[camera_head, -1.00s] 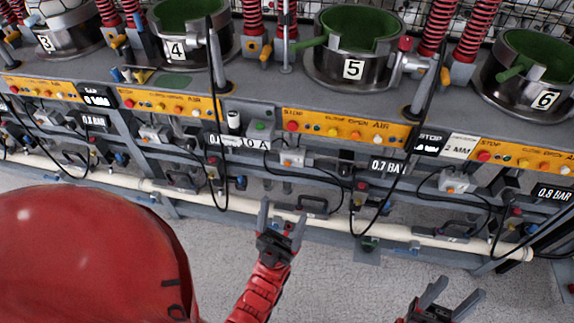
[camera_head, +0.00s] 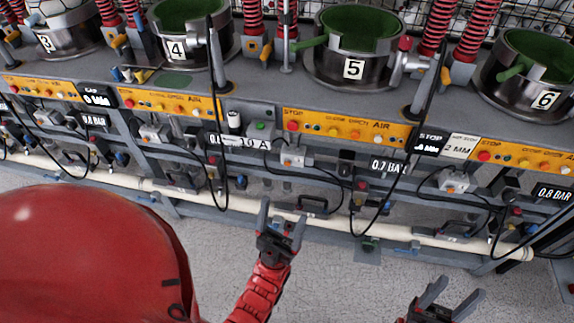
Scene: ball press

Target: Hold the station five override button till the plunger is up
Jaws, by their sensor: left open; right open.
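Station five's round metal pot (camera_head: 318,74), with a green inside and a "5" plate, stands on the bench. Its yellow button panel (camera_head: 345,128) is on the bench front below, with a red button (camera_head: 292,126) at its left end. A grey box with a green button (camera_head: 261,126) sits left of the panel. I cannot tell which is the override button, nor make out the plunger. My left gripper (camera_head: 283,213) is open and empty, below the panel and apart from it. My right gripper (camera_head: 460,289) is open and empty, lower right.
Pots four (camera_head: 178,47) and six (camera_head: 520,100) flank station five. Black cables (camera_head: 219,178) hang before the bench. A white pipe (camera_head: 200,194) runs along its lower front. My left gripper overlaps the pipe in view. Clear grey floor (camera_head: 350,285) lies between my grippers.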

